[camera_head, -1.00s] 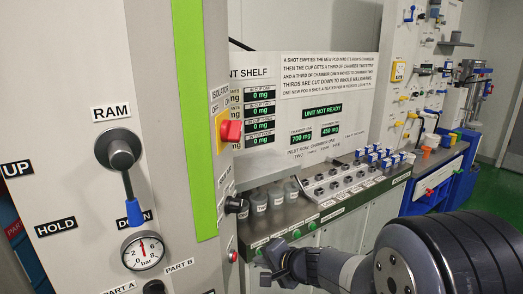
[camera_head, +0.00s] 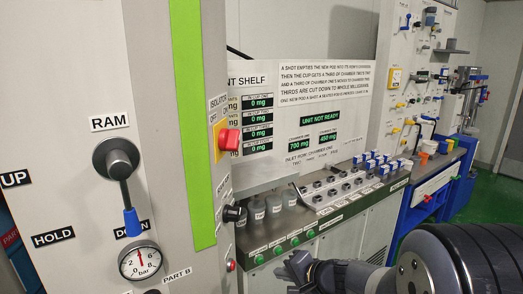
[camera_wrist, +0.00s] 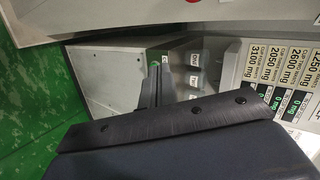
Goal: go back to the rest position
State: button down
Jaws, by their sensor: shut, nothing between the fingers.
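My gripper (camera_head: 292,266) is at the bottom of the head view, in front of the bench's lower panels. It is shut and holds nothing. In the wrist view my gripper (camera_wrist: 156,82) points toward the end of the bench cabinet (camera_wrist: 110,75), and its fingers are close together. I cannot tell how near the fingers are to the cabinet. My dark arm reaches in from the lower right of the head view.
A tall ram panel with a blue-tipped lever (camera_head: 132,222) and a gauge (camera_head: 140,261) stands close on the left. Behind my gripper is a bench with lidded cups (camera_head: 257,210) and green buttons (camera_head: 294,241). A blue workbench (camera_head: 408,217) stands at the right; green floor shows there.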

jog(key=shift+a, duration=0.1)
jog(key=a+b, duration=0.1)
jog(key=a, duration=0.1)
jog(key=w+a+b, duration=0.1)
jog(key=a, duration=0.2)
jog(key=shift+a+f, duration=0.2)
jog(key=shift+a, duration=0.15)
jog(key=shift+b, duration=0.5)
